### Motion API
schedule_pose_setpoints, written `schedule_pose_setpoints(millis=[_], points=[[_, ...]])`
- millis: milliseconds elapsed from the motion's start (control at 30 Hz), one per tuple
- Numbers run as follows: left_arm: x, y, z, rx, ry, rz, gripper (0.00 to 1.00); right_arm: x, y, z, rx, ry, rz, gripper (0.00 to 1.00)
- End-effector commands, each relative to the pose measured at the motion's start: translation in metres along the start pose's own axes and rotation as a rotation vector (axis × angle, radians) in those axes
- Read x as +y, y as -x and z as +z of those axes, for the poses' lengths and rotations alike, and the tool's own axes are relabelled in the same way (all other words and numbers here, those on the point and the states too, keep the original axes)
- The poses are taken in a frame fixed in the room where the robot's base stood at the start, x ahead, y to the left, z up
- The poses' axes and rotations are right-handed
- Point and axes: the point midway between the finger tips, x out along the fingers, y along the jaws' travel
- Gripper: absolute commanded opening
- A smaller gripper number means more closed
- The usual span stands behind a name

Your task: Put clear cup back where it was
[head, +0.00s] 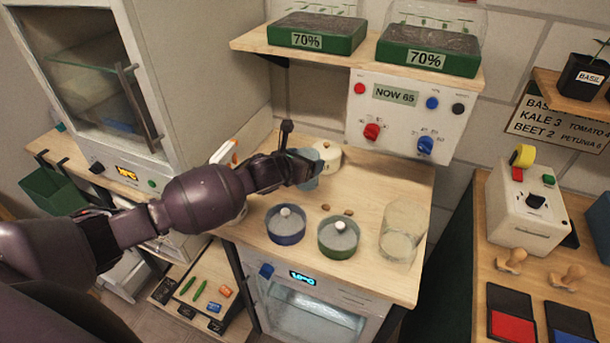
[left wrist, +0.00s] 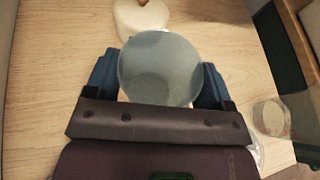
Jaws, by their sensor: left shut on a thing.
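My left gripper (head: 303,168) reaches over the wooden counter from the left. In the left wrist view its blue fingers (left wrist: 160,84) are shut on a round, greyish see-through cup (left wrist: 160,68), held between them with its round end facing the camera. In the head view the hand and fingers largely hide this cup. I cannot tell whether its base touches the counter. Another clear cylindrical vessel (head: 401,232) stands upright at the counter's right side, apart from the gripper; a clear round vessel (left wrist: 271,117) also shows at right in the left wrist view. My right gripper is out of view.
A blue-rimmed dish (head: 286,225) and a green-rimmed dish (head: 338,238) stand in front of the gripper. A cream round object (head: 327,155) sits just behind it. A control panel (head: 410,114) and a shelf with seedling trays (head: 316,35) are above the back. The counter's back right is clear.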

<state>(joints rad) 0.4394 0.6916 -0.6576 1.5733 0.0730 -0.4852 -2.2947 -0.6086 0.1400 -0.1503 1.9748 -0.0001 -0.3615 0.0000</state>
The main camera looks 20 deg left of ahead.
Motion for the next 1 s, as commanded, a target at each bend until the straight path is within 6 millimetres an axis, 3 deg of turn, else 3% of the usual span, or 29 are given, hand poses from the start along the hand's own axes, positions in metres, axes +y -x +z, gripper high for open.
schedule_pose_setpoints(millis=[433,900,933,1000], points=[[0.001,-0.017,-0.042,0.001,0.002,0.0,0.53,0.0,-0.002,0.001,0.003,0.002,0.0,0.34],[0.001,-0.02,-0.049,0.0,-0.002,0.0,0.53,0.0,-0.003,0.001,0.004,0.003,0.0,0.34],[0.001,-0.02,-0.048,0.001,-0.001,0.0,0.81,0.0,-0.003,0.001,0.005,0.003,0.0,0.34],[0.001,-0.02,-0.048,0.001,-0.001,0.0,0.91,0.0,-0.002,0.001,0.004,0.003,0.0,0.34]])
